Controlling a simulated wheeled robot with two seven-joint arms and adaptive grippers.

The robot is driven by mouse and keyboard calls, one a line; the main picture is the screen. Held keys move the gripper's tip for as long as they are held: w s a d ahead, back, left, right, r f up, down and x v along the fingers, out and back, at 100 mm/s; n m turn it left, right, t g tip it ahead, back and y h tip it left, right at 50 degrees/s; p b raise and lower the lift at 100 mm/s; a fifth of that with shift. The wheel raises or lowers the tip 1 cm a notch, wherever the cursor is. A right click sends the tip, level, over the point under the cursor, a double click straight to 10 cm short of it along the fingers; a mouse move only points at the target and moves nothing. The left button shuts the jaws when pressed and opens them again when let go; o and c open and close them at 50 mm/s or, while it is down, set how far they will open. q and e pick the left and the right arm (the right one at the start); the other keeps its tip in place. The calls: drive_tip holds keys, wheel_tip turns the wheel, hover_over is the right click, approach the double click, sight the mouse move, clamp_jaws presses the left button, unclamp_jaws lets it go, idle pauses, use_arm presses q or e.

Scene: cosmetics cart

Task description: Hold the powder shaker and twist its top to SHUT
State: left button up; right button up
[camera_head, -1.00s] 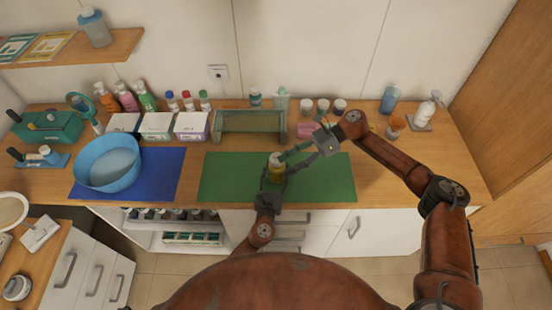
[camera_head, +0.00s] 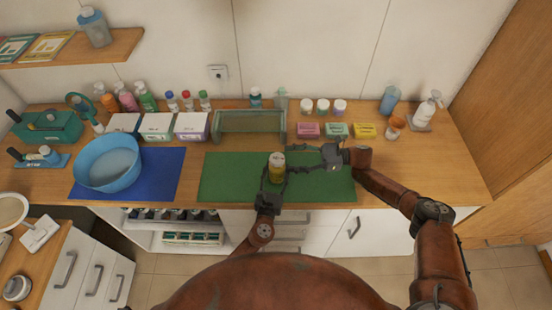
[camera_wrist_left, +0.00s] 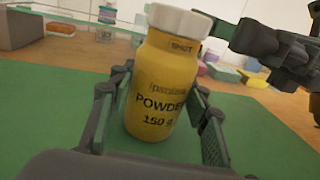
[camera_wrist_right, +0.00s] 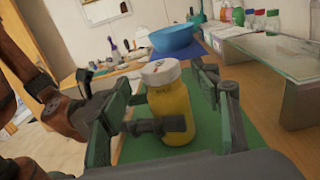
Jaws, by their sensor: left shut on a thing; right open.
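The powder shaker (camera_head: 276,167) is a yellow bottle with a white top, upright over the green mat (camera_head: 222,178). In the left wrist view its label (camera_wrist_left: 160,105) reads POWDER 150 g, with SHUT on the collar below the top (camera_wrist_left: 182,46). My left gripper (camera_head: 274,181) is shut on its body. My right gripper (camera_head: 298,161) is open and empty, just right of the shaker and apart from it. In the right wrist view the white top (camera_wrist_right: 161,72) appears between its spread fingers, with a small reddish mark on it. I cannot tell how far the top is turned.
A blue basin (camera_head: 108,163) stands on a blue mat at left. A glass-topped stand (camera_head: 249,122) is behind the green mat. Small coloured boxes (camera_head: 336,130) and jars (camera_head: 322,106) line the back right. The right part of the green mat is bare below my right arm.

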sight(276, 158)
drive_tip(key=a, duration=0.6)
drive_tip(key=shift+s, duration=0.15)
drive_tip(key=shift+c, duration=0.2)
drive_tip(key=c, duration=1.2)
drive_tip(key=shift+o, duration=0.2)
